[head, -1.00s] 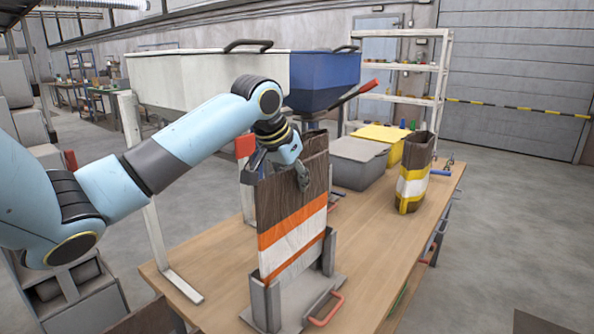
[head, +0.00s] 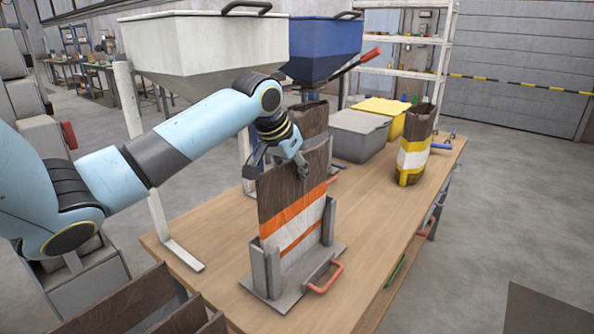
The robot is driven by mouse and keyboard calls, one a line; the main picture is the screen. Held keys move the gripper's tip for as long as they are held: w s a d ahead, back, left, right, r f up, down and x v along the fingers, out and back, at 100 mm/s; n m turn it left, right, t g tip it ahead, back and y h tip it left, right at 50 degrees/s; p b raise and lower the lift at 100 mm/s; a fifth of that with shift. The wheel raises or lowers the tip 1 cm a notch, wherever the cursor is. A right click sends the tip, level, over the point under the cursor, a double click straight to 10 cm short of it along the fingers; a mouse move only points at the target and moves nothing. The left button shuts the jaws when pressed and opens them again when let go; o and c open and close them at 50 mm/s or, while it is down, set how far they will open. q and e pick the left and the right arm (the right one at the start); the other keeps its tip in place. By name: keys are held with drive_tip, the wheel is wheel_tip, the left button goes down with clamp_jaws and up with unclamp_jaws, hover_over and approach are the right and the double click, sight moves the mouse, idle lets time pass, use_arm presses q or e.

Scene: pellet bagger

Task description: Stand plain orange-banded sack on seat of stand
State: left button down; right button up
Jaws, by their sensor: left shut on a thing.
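The plain orange-banded sack (head: 294,222) is brown with orange and white bands and stands roughly upright in the head view. Its lower part is between the uprights of the grey metal stand (head: 325,272), above the base plate. I cannot tell whether its bottom edge touches the seat. My left gripper (head: 280,172) is shut on the sack's upper part, coming from the left and above. Part of the sack's top is hidden by the gripper. My right gripper is not in view.
The stand has a red handle (head: 326,276) at its front. Behind are another brown sack (head: 311,118), a grey bin (head: 357,137) and a yellow bin (head: 385,112). A yellow-banded sack (head: 413,150) stands at right on the wooden table (head: 362,222). White (head: 195,50) and blue (head: 325,45) hoppers hang above.

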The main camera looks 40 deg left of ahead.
use_arm(q)
drive_tip(key=shift+f, duration=0.4)
drive_tip(key=c, duration=1.3)
unclamp_jaws()
drive_tip(key=v, duration=1.2)
drive_tip(key=shift+f, duration=0.15)
